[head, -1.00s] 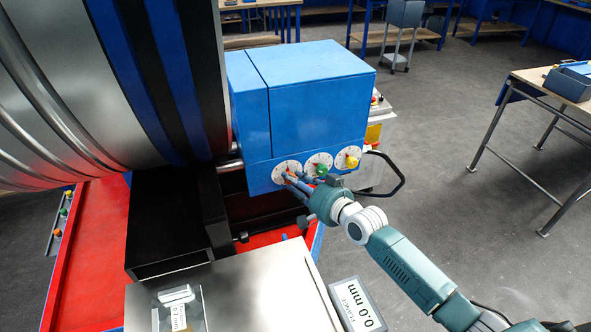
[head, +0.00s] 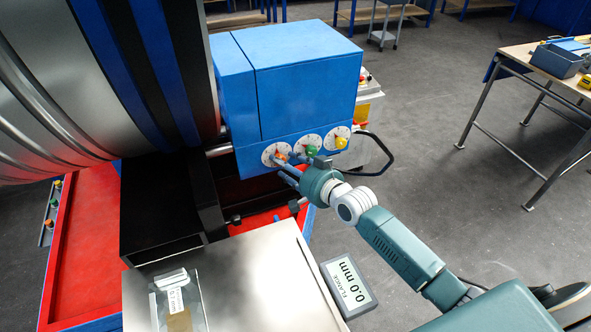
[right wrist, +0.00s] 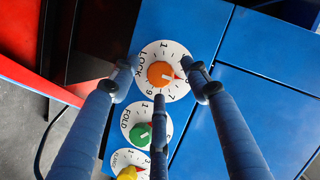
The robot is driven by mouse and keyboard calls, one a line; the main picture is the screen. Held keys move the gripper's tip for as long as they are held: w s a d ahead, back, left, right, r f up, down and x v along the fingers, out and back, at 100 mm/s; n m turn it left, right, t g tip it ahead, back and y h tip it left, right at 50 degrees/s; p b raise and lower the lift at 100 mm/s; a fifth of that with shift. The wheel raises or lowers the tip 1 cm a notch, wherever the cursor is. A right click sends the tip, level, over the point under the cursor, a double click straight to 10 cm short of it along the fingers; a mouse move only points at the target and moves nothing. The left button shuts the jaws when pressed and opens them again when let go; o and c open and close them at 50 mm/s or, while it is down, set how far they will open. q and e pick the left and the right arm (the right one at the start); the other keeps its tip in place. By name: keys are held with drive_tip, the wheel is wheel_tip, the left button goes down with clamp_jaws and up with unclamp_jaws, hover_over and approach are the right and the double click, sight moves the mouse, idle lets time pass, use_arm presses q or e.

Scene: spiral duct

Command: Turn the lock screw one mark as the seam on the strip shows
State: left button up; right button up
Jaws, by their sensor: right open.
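The lock screw is an orange knob (right wrist: 162,74) with a red pointer on a white dial marked LOCK. In the right wrist view the pointer aims right; the number there is partly hidden. In the head view the lock dial (head: 269,153) is the leftmost of three on the blue box. My right gripper (right wrist: 161,82) is open, its three fingers spread around the knob with gaps, apart from it in the wrist view. In the head view its fingers (head: 283,170) stand just before the dial. A clear-covered strip sample (head: 178,318) lies on the metal top; its seam is too small to read.
A green FOLD knob (right wrist: 141,133) and a yellow FLANGE knob (right wrist: 127,174) sit beside the lock dial. A display (head: 348,287) reads FLANGE 0.0 mm. A black handle loop (head: 374,152) juts from the box's right.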

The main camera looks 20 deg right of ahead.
drive_tip(key=v, duration=1.1)
drive_tip(key=shift+s, duration=0.2)
